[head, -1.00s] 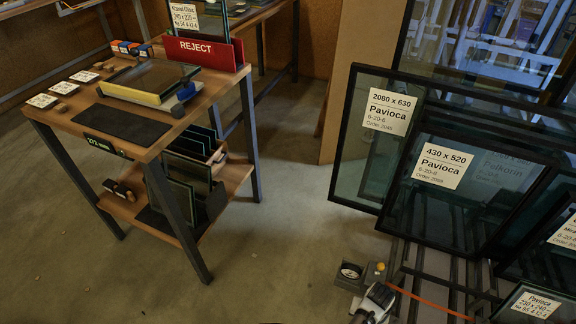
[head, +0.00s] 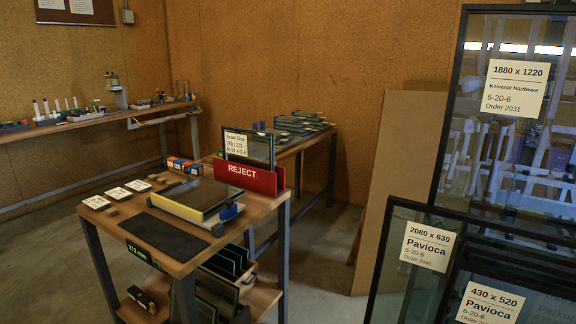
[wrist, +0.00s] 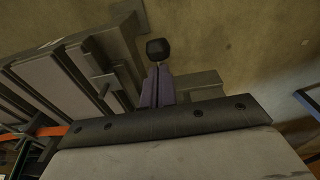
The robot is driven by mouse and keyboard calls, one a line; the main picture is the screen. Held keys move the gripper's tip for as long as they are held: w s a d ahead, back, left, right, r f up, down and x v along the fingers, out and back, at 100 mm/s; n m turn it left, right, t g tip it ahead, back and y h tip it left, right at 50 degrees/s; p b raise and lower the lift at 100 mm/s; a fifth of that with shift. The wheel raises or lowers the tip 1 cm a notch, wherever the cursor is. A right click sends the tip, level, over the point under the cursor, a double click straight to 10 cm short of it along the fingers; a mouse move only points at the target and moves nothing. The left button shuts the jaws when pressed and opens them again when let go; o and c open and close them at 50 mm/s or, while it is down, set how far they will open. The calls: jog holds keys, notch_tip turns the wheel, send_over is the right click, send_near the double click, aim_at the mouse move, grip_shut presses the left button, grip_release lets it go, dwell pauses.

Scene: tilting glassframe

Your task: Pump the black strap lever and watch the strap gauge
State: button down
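In the wrist view, my gripper (wrist: 157,88) has its two grey-purple fingers close together. A black rounded block (wrist: 158,48) shows at their tips. It looks like the end of the black strap lever, with the fingers shut on it; the rest of the lever is hidden. An orange strap (wrist: 52,131) shows at the left, beside grey rack bars (wrist: 92,72). The strap gauge is in neither view now. My gripper is out of the head view.
In the head view, labelled glass panes (head: 430,262) stand at the right. A wooden workbench (head: 262,206) with a red REJECT divider (head: 246,177) stands left of centre. A long bench (head: 20,133) runs along the back left wall. Open floor (head: 335,285) lies between workbench and panes.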

jog(key=shift+s+a+f+g+y+p, duration=0.3)
jog(key=shift+s+f+p, duration=0.25)
jog(key=shift+p, duration=0.7)
jog(key=shift+s+a+f+g+y+p, duration=0.2)
jog(key=shift+s+a+f+p, duration=0.35)
jog(key=shift+p, duration=0.7)
jog(key=r+p, duration=0.2)
jog(key=r, duration=0.1)
jog(key=r+p, duration=0.3)
jog(key=shift+w+d+r+p, duration=0.1)
jog(key=shift+w+d+p, duration=0.1)
jog(key=shift+p, duration=0.15)
